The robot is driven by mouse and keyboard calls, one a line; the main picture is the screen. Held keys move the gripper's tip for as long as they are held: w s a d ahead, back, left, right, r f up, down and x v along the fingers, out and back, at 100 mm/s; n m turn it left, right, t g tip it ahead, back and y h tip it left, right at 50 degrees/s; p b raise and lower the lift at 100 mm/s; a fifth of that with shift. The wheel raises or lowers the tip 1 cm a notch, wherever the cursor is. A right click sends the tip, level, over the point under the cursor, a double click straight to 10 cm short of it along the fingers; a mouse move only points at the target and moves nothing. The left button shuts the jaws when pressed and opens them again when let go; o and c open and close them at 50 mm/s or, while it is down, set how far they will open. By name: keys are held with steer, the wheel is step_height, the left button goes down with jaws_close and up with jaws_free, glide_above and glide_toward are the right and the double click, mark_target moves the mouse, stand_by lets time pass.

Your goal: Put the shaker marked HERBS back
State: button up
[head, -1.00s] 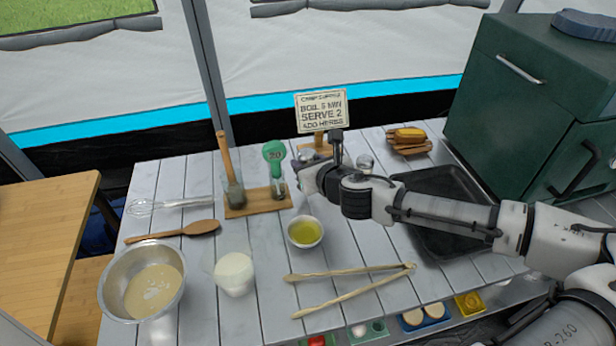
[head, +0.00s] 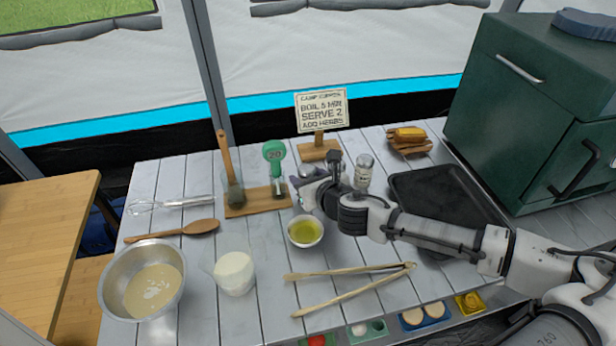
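A small clear shaker (head: 363,173) with a grey metal cap stands upright on the table, just right of and behind my gripper's wrist. Its label is too small to read, so I cannot tell whether it is marked HERBS. My gripper (head: 303,188) is low over the table, pointing left, behind the small bowl of yellow-green liquid (head: 305,232). Its fingers are small and partly hidden, and I cannot tell whether they hold anything.
A black tray (head: 440,205) lies right. Wooden tongs (head: 350,290), a white cup (head: 234,273) and a steel bowl (head: 112,275) are in front.

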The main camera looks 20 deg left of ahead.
steer(key=shift+r, duration=0.15)
steer(key=shift+s+d+r, duration=0.1)
steer(key=b+v, duration=0.2)
steer(key=v, duration=0.8)
steer(key=shift+s+d+r, duration=0.45)
steer(key=shift+s+d, duration=0.1)
steer(key=shift+s, duration=0.05)
steer(key=shift+a, duration=0.1)
